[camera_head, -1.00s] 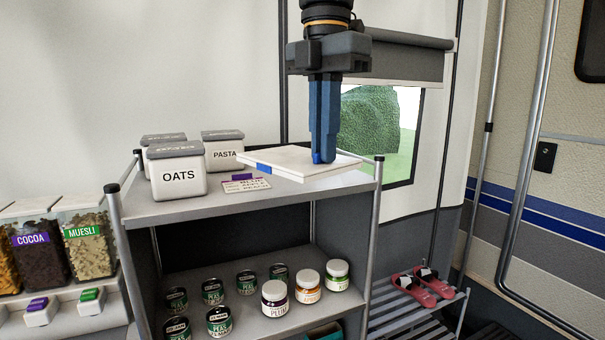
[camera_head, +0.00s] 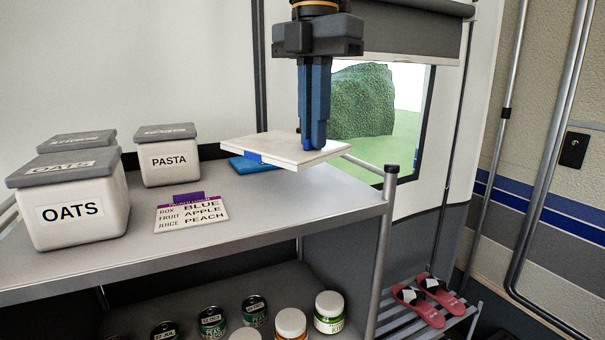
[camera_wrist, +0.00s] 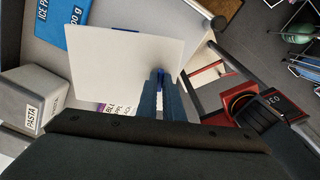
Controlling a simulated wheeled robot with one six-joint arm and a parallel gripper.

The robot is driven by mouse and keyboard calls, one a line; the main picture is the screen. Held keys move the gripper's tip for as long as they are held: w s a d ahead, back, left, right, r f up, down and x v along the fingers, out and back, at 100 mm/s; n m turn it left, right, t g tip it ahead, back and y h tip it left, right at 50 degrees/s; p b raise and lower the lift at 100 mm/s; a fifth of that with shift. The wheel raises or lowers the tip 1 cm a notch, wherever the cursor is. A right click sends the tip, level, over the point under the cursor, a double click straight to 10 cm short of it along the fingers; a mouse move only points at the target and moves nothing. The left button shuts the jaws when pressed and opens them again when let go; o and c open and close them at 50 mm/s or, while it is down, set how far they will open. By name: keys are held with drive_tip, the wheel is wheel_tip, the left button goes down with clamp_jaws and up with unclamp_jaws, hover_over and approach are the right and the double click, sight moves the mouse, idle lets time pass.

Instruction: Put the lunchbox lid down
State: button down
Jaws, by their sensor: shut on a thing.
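The lunchbox lid (camera_head: 283,149) is a flat white panel with a blue clip on its near edge. My gripper (camera_head: 313,143) points down and is shut on the lid near its right part, holding it roughly level above the grey shelf top (camera_head: 260,200). In the wrist view the lid (camera_wrist: 120,62) fills the middle, with my gripper's blue fingers (camera_wrist: 160,95) at its edge. A blue ice pack (camera_head: 250,164) lies on the shelf top, partly hidden behind and below the lid; the wrist view shows it at the upper left (camera_wrist: 68,22).
Canisters labelled OATS (camera_head: 72,205) and PASTA (camera_head: 168,157) stand on the left of the shelf top. A note card (camera_head: 191,215) lies in front of PASTA. A corner post (camera_head: 390,180) rises at the right. Shelf top between card and post is clear.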

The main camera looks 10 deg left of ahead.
drive_tip(key=shift+f+p, duration=0.65)
drive_tip(key=shift+f, duration=3.05)
drive_tip(key=c, duration=1.9)
unclamp_jaws()
drive_tip(key=shift+f, duration=0.1)
wheel_tip(320, 180, up, 12)
drive_tip(key=shift+s+r+b, duration=0.1)
drive_tip(key=shift+r+b, duration=0.05)
drive_tip(key=shift+b, duration=1)
